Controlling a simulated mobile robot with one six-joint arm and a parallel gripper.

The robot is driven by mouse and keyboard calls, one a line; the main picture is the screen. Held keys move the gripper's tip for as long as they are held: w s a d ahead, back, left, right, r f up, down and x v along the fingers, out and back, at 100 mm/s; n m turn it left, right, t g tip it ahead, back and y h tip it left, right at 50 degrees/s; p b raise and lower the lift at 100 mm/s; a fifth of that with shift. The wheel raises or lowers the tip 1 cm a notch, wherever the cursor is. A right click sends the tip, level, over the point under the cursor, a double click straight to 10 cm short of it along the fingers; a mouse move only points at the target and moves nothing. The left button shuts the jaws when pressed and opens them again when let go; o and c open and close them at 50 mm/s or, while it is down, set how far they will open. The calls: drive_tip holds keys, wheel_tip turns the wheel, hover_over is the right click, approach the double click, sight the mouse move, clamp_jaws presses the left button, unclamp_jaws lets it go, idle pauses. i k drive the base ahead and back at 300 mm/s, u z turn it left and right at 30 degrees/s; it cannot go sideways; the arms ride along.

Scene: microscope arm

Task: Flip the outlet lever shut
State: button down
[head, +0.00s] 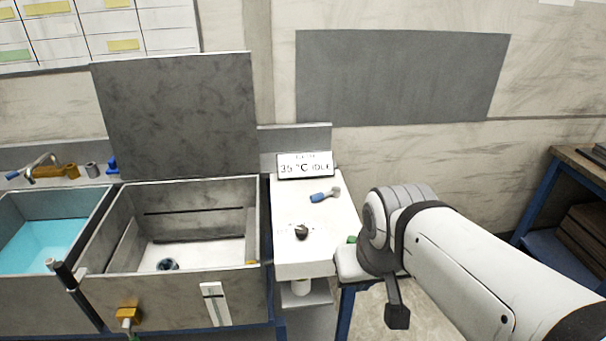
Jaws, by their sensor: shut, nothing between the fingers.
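A brass outlet fitting (128,314) sticks out low on the front wall of the grey basin (190,287), near the bottom of the head view. It has a squarish yellow-brass top, with a bit of green below it at the picture's edge. I cannot tell which part is the lever or how it is turned. My gripper (397,316) looks like the dark tip hanging below the grey wrist at right of centre. It is shut and empty, far to the right of the fitting and apart from it. The rest of it is hidden behind my arm.
The basin's dark lid (178,115) stands raised. A tank of blue water (40,245) is at far left, with a black bar (75,288) between. A white counter (295,255) carries a display (305,166) and a blue-handled tool (325,194).

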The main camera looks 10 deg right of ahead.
sight(335, 191)
drive_tip(key=u, duration=0.05)
drive_tip(key=i, duration=1)
drive_tip(key=z, duration=0.05)
